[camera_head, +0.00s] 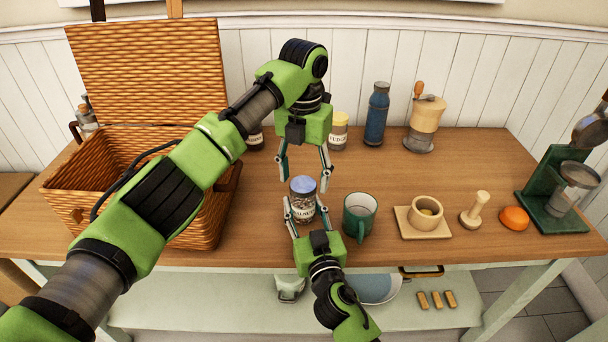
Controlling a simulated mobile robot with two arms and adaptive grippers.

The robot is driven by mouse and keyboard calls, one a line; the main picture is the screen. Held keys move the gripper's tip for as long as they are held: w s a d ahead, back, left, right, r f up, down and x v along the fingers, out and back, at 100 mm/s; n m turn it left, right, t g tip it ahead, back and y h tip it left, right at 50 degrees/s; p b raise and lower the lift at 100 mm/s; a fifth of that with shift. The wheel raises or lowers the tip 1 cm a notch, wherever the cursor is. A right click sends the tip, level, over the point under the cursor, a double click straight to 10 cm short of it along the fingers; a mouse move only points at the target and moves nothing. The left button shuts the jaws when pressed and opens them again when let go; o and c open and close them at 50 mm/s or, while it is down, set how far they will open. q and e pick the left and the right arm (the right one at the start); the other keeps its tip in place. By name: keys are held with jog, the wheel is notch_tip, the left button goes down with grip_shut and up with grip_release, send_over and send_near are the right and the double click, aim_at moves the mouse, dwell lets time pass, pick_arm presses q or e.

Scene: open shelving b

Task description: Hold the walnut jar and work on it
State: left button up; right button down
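The walnut jar (303,209) is a clear jar with a blue lid and a white label, upright near the middle of the table. My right gripper (304,207) comes from the front edge, with its fingers closed against the two sides of the jar's body. My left gripper (304,184) points down from above, its fingers spread on either side of the lid and empty. Whether the jar's base rests on the table cannot be told, as the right gripper partly hides its lower front.
A green mug (359,217) stands close right of the jar. A mortar (426,214), pestle (474,210), orange (514,218) and green stand (549,192) are farther right. A wicker basket (205,225) is left. A fudge jar (338,136), blue bottle (376,115) and grinder (425,122) stand behind.

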pick_arm(q)
jog(key=shift+r, duration=2.25)
